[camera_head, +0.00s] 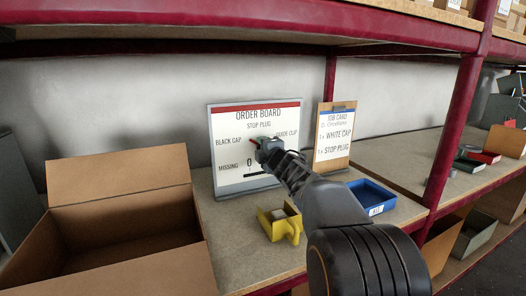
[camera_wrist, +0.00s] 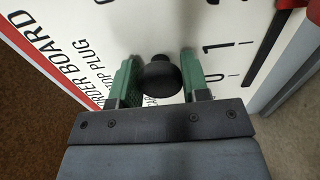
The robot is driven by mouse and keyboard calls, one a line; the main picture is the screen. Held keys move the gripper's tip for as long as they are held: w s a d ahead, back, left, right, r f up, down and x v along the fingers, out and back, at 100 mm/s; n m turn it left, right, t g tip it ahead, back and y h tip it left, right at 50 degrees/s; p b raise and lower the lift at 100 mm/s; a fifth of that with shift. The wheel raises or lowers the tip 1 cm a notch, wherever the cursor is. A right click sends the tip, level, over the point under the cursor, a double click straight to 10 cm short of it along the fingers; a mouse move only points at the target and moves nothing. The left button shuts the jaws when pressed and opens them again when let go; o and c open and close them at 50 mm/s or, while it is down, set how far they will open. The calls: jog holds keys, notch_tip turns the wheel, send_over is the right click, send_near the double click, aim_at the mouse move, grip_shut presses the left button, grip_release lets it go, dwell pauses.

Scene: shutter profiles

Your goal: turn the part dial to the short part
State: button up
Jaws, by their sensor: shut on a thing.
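The order board (camera_head: 228,172) stands upright on the shelf, with STOP PLUG at its top, BLACK CAP at left, a partly covered GUIDE CLIP at right and MISSING with a 0 below. It also shows close up in the wrist view (camera_wrist: 105,22). The dial's round black knob (camera_wrist: 160,78) sits between the green fingers of my gripper (camera_wrist: 160,85), which is shut on it. In the head view my gripper (camera_head: 266,149) covers most of the dial. A small red mark shows at its upper left; which label the dial points to I cannot tell.
A job card (camera_head: 335,150) listing white cap and stop plug stands right of the board. A yellow bin (camera_head: 279,229) and a blue tray (camera_head: 374,202) are in front. An open cardboard box (camera_head: 120,185) is at left. A red shelf post (camera_head: 455,140) rises at right.

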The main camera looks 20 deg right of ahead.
dwell(0.4)
jog(key=o, duration=0.9)
jog(key=shift+s, duration=0.1)
jog(key=s+p, duration=0.2)
jog(key=s, duration=1.1)
jog(key=shift+s, duration=0.35)
